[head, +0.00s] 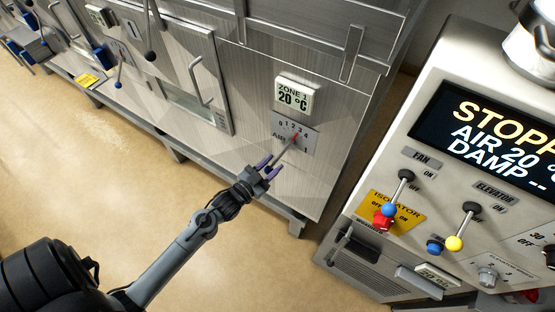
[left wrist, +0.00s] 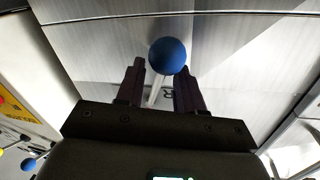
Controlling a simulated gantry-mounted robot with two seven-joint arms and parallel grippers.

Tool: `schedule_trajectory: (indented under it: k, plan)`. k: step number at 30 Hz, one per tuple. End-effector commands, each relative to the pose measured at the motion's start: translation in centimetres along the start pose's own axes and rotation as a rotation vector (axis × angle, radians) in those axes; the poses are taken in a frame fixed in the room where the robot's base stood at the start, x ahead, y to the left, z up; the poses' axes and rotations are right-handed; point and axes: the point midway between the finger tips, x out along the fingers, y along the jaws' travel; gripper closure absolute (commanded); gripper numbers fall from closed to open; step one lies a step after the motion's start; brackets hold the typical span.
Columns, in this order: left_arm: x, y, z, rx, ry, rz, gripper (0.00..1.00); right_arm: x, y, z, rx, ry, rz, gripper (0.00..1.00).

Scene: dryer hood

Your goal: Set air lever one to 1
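The AIR lever plate (head: 309,143), numbered 0 to 4, is on the steel dryer front below the ZONE 1 display. A thin lever slants from it toward my left gripper (head: 270,167). A red mark shows at the lever's upper end near the higher numbers; its exact setting I cannot tell. In the left wrist view, the lever's blue ball (left wrist: 167,56) shows at the fingertips of my left gripper (left wrist: 160,75). The pale stem runs between the two fingers, which are apart, with gaps visible beside it. The ball is not clear in the head view. My right gripper is out of view.
A ZONE 1 display (head: 294,94) reads 20 °C. A control console (head: 425,170) stands at right, with a blue-knobbed fan lever (head: 389,210) and a yellow-knobbed elevator lever (head: 454,243). A door handle (head: 201,82) juts out left of the plate. Open floor lies below.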

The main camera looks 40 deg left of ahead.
Motion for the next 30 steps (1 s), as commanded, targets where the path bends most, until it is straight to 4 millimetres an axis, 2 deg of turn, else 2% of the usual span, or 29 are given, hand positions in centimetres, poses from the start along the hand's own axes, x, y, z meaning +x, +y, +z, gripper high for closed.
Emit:
schedule_trajectory:
  k: [3, 8, 19, 26, 27, 30]
  plan:
    - [1.5, 0.0, 0.0, 0.0, 0.002, -0.001, 0.63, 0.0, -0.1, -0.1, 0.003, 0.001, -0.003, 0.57]
    - [2.7, 0.0, 0.0, 0.0, 0.001, -0.001, 0.63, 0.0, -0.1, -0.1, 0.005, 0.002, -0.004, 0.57]
    - [3.0, 0.0, 0.0, 0.0, -0.001, 0.0, 0.63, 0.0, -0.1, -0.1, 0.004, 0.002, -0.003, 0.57]
    - [3.0, 0.0, 0.0, 0.0, -0.001, 0.0, 0.97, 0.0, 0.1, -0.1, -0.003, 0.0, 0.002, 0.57]
    - [3.0, 0.0, 0.0, 0.0, -0.001, 0.0, 1.0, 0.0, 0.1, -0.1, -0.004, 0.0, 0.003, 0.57]
    - [3.0, 0.0, 0.0, 0.0, -0.001, 0.0, 1.0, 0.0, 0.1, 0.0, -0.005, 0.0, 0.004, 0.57]
